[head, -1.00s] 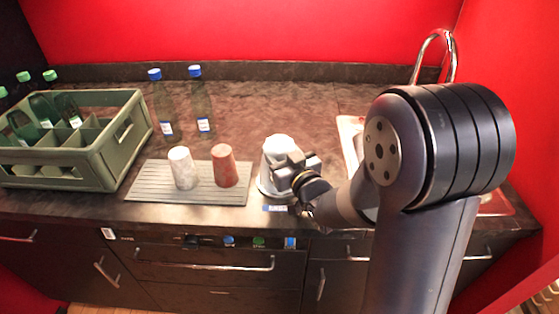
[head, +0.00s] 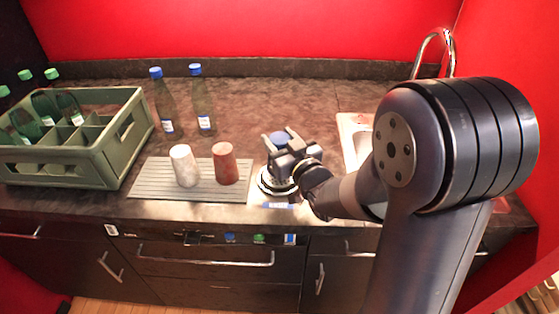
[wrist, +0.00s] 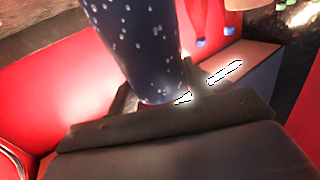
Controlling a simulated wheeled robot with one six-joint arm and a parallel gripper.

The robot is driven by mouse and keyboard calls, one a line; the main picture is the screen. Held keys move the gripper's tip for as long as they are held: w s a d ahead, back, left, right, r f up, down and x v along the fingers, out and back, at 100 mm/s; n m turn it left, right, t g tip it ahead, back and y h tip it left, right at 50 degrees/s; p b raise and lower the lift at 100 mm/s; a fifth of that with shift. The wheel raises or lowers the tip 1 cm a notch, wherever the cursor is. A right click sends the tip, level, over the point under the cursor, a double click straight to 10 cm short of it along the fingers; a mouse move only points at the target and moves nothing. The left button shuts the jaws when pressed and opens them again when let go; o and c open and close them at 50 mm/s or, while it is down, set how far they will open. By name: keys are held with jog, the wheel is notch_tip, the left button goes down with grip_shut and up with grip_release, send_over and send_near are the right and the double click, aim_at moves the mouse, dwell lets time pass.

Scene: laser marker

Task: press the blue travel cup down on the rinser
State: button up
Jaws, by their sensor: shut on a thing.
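The rinser (head: 272,188) is a round metallic base at the front of the counter, directly below the gripper in the head view. My gripper hides the cup's lower part and most of the rinser, so I cannot tell whether they touch.
A ribbed grey mat (head: 150,184) left of the rinser holds a white cup (head: 184,165) and a reddish cup (head: 224,163). Two blue-capped bottles (head: 202,108) stand behind. A green crate (head: 105,165) with bottles is at left. The sink (head: 352,130) and faucet (head: 449,50) are at right.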

jog(key=shift+r+p, duration=1.5)
jog(key=shift+r, duration=1.5)
jog(key=shift+s+f, duration=0.1)
